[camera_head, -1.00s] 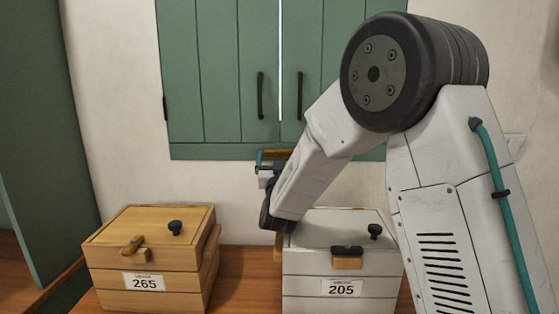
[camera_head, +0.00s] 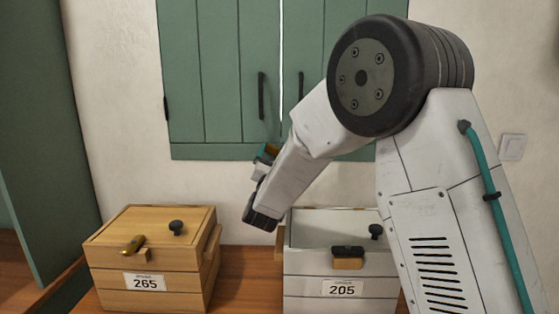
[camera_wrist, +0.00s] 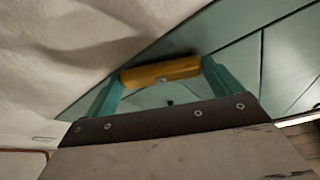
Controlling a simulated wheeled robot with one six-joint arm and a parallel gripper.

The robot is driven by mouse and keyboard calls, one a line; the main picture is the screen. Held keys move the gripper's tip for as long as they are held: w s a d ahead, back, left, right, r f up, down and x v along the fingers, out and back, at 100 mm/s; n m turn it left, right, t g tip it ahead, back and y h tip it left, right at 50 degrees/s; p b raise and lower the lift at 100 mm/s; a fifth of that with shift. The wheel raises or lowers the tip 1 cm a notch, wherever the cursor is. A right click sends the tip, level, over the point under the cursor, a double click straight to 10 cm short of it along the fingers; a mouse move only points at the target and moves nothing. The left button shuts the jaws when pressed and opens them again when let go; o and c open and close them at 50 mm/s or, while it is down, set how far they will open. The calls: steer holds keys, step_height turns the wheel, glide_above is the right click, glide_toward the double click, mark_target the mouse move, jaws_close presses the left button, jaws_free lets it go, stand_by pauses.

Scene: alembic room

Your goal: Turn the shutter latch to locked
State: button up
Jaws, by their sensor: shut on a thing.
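The green shutters (camera_head: 205,75) fill the upper middle of the head view, with a narrow bright gap between their two leaves. The shutter latch (camera_wrist: 160,73), a yellow-orange bar, lies between the teal fingers of my gripper (camera_wrist: 162,78) in the wrist view. The gripper is shut on the bar, which spans from finger to finger. In the head view my gripper (camera_head: 266,153) is at the shutters' lower edge, left of the gap, and a bit of orange shows there. My wrist hides most of the latch, so its exact angle is unclear.
A wooden box labelled 265 (camera_head: 145,265) and a white box labelled 205 (camera_head: 340,287) stand on the wooden table (camera_head: 240,275) below. Black shutter handles (camera_head: 261,95) are above the gripper. A wall switch (camera_head: 512,147) is at right.

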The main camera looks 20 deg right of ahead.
steer(key=m+g, duration=0.2)
steer(key=m, duration=0.3)
steer(key=m+g, duration=0.1)
steer(key=m, duration=0.4)
steer(key=r+m+g+h, duration=0.1)
steer(key=m+g, duration=0.1)
steer(key=m, duration=0.3)
steer(key=shift+w+a+g, duration=0.1)
steer(key=shift+a+g, duration=0.2)
steer(key=shift+a, duration=0.05)
steer(key=o, duration=0.7)
steer(key=v, duration=0.7)
steer(key=shift+s+a, duration=0.25)
steer(key=shift+s, duration=0.05)
